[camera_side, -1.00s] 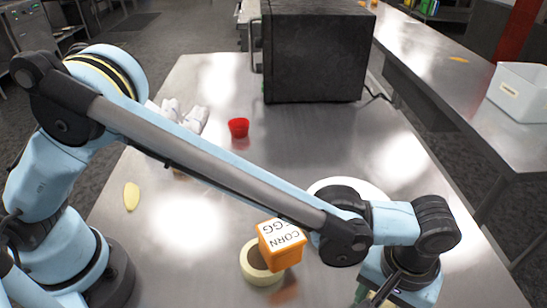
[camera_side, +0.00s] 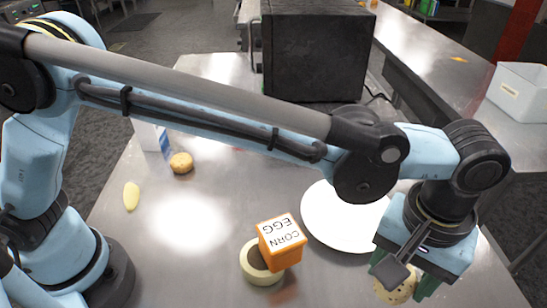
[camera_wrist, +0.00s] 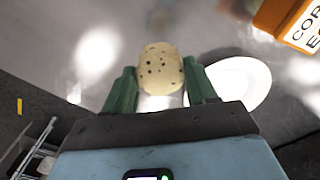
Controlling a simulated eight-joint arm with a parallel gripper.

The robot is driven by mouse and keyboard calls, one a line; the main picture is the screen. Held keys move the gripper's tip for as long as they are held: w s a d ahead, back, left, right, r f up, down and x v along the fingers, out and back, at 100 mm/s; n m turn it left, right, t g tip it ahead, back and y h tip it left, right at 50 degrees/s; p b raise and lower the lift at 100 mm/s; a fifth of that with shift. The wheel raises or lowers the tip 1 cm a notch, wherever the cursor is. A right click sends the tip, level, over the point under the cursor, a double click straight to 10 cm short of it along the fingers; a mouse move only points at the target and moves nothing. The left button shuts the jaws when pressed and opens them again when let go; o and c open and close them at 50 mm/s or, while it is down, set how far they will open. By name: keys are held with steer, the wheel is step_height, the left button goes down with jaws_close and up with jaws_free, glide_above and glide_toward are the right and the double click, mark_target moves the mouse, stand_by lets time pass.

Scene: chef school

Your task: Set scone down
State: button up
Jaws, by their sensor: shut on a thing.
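The scone (camera_wrist: 160,68), pale with dark specks, is held between the green fingers of my gripper (camera_wrist: 162,88) in the wrist view. In the side view the scone (camera_side: 393,286) shows partly under my gripper (camera_side: 408,284) at the lower right. The gripper is shut on it. Whether the scone touches the table or hangs just above it I cannot tell. A white round plate (camera_side: 340,218) lies on the table to the left of and behind the gripper; it also shows in the wrist view (camera_wrist: 245,84), right of the scone.
An orange "CORN EGG" box (camera_side: 281,243) leans on a pale ring-like bowl (camera_side: 259,278) left of the gripper. A round brown item (camera_side: 181,163) and a yellow oval piece (camera_side: 131,196) lie farther left. A black oven (camera_side: 316,55) stands at the back. The table's right edge is close.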

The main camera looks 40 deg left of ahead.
steer(key=w+a+r+n, duration=0.1)
steer(key=w+a, duration=0.3)
steer(key=a, duration=0.9)
steer(key=w+a+r+n, duration=0.1)
steer(key=w+a, duration=0.4)
steer(key=a, duration=0.7)
steer(key=w+a+f, duration=0.2)
steer(key=a, duration=0.1)
steer(key=w+a+f, duration=0.2)
steer(key=a, duration=0.1)
steer(key=w+a+f, duration=0.2)
steer(key=a, duration=0.1)
steer(key=shift+a+f, duration=0.25)
steer(key=shift+a, duration=0.1)
steer(key=shift+w+a+f, duration=0.25)
steer(key=shift+a+f, duration=0.05)
steer(key=shift+f, duration=1.9)
steer(key=shift+f, duration=0.1)
steer(key=o, duration=1.1)
steer(key=shift+c, duration=0.2)
